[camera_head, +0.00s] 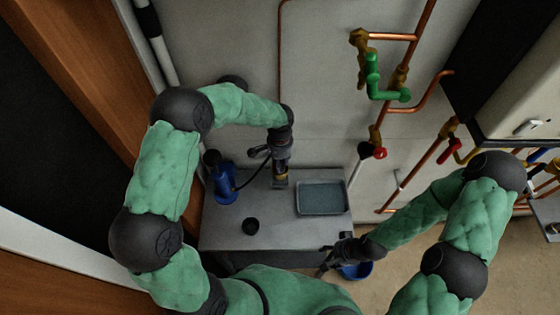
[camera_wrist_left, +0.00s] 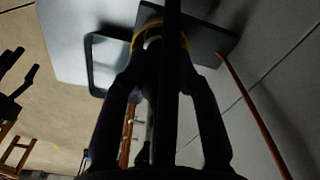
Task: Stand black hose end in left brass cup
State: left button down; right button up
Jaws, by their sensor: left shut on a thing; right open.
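My left gripper (camera_head: 280,163) points down over the back of the grey table and is shut on the black hose (camera_wrist_left: 172,90). The hose runs as a dark strip up the middle of the left wrist view, and in the head view it leads from the blue pump (camera_head: 224,185) to the gripper. A yellow brass ring (camera_wrist_left: 185,42), apparently a cup rim, shows just beyond the fingertips; its brass also shows below the gripper in the head view (camera_head: 281,177). The fingers hide the hose end, so I cannot tell whether it is inside the cup. My right gripper (camera_head: 327,262) is open and empty.
The grey table (camera_head: 285,235) holds a shallow tray (camera_head: 321,198) right of the left gripper and a small black round thing (camera_head: 251,226) near the front. A blue bucket (camera_head: 358,270) is beside my right gripper. Copper pipes (camera_head: 422,95) with valves line the wall.

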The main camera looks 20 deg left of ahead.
pick_arm(q)
jog(key=shift+f, duration=0.2)
jog(key=c, duration=0.9)
grip_release()
jog(key=shift+r, duration=0.1)
jog(key=shift+r+p, duration=0.3)
notch_tip(320, 180, up, 12)
